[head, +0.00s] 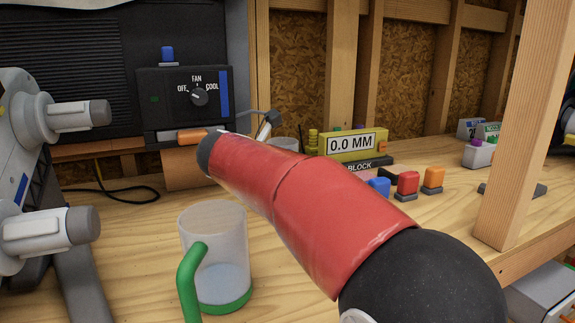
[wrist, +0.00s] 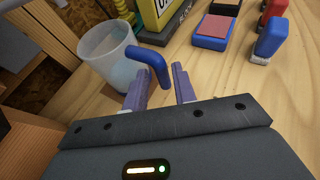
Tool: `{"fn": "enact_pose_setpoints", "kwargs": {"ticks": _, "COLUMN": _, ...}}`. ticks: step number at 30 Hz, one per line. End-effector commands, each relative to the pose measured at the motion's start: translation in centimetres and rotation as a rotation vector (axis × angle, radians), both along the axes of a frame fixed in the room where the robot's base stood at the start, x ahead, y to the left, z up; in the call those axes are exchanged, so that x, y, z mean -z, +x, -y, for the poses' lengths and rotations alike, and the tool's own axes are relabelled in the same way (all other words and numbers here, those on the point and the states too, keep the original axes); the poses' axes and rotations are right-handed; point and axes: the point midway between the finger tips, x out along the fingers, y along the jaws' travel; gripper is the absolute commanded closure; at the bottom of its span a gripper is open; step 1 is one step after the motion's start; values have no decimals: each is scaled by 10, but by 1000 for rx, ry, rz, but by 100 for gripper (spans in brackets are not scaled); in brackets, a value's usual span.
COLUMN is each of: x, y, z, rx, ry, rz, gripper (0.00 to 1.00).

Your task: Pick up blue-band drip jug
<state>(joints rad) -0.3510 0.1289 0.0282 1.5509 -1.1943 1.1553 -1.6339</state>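A clear jug with a blue handle (wrist: 147,62) stands upright on the bench in the wrist view; its band is not clearly visible. In the head view a clear rim (head: 285,144) shows behind my arm, probably this jug's. My gripper (wrist: 158,76) is open in the wrist view, its two fingers apart. The handle's near end lies between or just in front of the fingertips; I cannot tell whether they touch it. My gripper is hidden in the head view.
A green-handled clear jug (head: 200,234) stands in front of my arm. A wooden post (head: 522,130) rises at the right.

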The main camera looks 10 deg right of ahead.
Motion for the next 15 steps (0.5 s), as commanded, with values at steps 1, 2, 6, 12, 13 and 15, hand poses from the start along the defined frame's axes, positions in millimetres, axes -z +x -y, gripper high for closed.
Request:
{"fn": "enact_pose_setpoints", "kwargs": {"ticks": 1, "x": 3, "y": 4, "z": 5, "rx": 3, "ry": 1, "rz": -1, "gripper": 73}}
{"fn": "enact_pose_setpoints", "kwargs": {"ticks": 2, "x": 4, "y": 6, "z": 8, "rx": 4, "ry": 0, "rz": -1, "gripper": 73}}
{"fn": "enact_pose_setpoints", "kwargs": {"ticks": 6, "x": 13, "y": 21, "z": 22, "rx": 4, "ry": 2, "rz": -1, "gripper": 73}}
{"fn": "enact_pose_setpoints", "kwargs": {"ticks": 12, "x": 19, "y": 32, "z": 34, "rx": 3, "ry": 2, "rz": 1, "gripper": 73}}
{"fn": "enact_pose_setpoints", "kwargs": {"ticks": 13, "x": 19, "y": 33, "z": 34, "rx": 3, "ry": 2, "rz": 1, "gripper": 73}}
{"fn": "enact_pose_setpoints", "kwargs": {"ticks": 15, "x": 19, "y": 33, "z": 34, "rx": 2, "ry": 2, "rz": 1, "gripper": 73}}
